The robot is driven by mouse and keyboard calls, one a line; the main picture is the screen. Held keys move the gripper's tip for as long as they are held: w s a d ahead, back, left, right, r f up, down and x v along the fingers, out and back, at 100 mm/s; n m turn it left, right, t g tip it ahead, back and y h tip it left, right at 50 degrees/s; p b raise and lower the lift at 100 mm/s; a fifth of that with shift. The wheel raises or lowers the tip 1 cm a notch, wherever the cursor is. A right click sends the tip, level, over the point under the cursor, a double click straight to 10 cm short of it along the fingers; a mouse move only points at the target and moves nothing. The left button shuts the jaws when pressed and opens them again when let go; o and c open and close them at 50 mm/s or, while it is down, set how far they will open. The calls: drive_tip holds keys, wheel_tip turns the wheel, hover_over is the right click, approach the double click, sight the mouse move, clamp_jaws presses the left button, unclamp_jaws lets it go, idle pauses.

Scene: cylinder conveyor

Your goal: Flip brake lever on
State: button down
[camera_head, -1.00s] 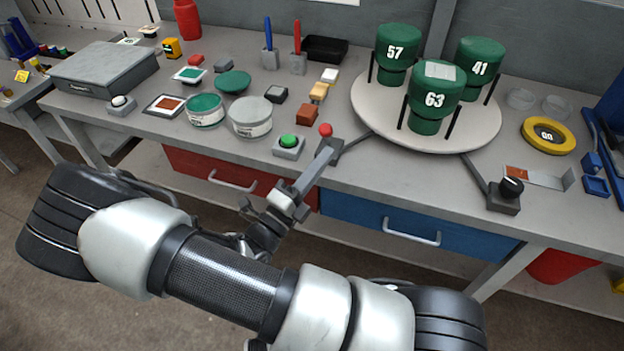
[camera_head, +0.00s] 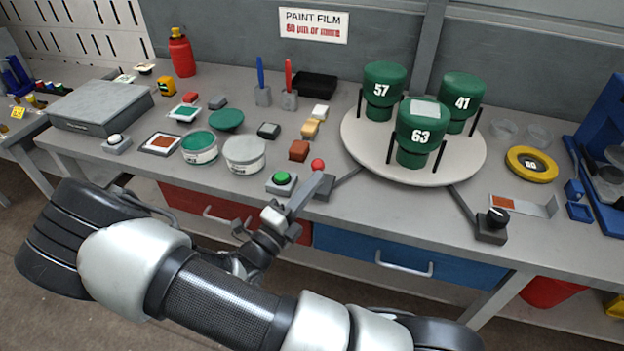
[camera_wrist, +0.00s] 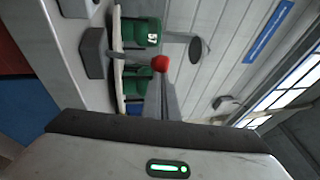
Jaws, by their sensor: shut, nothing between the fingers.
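The brake lever shows as a red ball knob (camera_head: 318,164) above a small dark grey base (camera_head: 325,187) at the front edge of the bench, between the green button and the turntable. My gripper (camera_head: 316,181) is shut and empty. Its narrow fingers reach up from the front edge to just below the knob and hide most of the lever's stem. In the wrist view the knob (camera_wrist: 160,63) appears right at the tips of my fingers (camera_wrist: 158,85). I cannot tell whether they touch it. The grey base (camera_wrist: 95,53) stands to the left there.
A green button (camera_head: 282,179) on a grey box sits just left of the lever. The turntable (camera_head: 360,160) with three green canisters stands behind and right. A black knob box (camera_head: 491,228) is at the front right. Paint tins (camera_head: 245,155) stand left on the bench.

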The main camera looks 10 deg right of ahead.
sight(319, 164)
drive_tip(key=w+r+y+p, duration=0.1)
drive_tip(key=p, duration=0.2)
drive_tip(key=w+d+r+g+p, duration=0.1)
drive_tip(key=p, duration=0.2)
drive_tip(key=w+d+r+n+g+y+p, duration=0.1)
drive_tip(key=w+p, duration=0.1)
drive_tip(key=p, duration=0.1)
drive_tip(key=shift+d+r+y, duration=0.2)
drive_tip(key=shift+y, duration=0.1)
drive_tip(key=shift+w+d+r+p, duration=0.1)
drive_tip(key=shift+w+d+p, duration=0.4)
drive_tip(key=shift+w, duration=0.45)
drive_tip(key=shift+w+d+r+p, duration=0.1)
drive_tip(key=shift+w+d+p, duration=0.4)
drive_tip(key=shift+w, duration=0.45)
drive_tip(key=shift+d+r, duration=0.1)
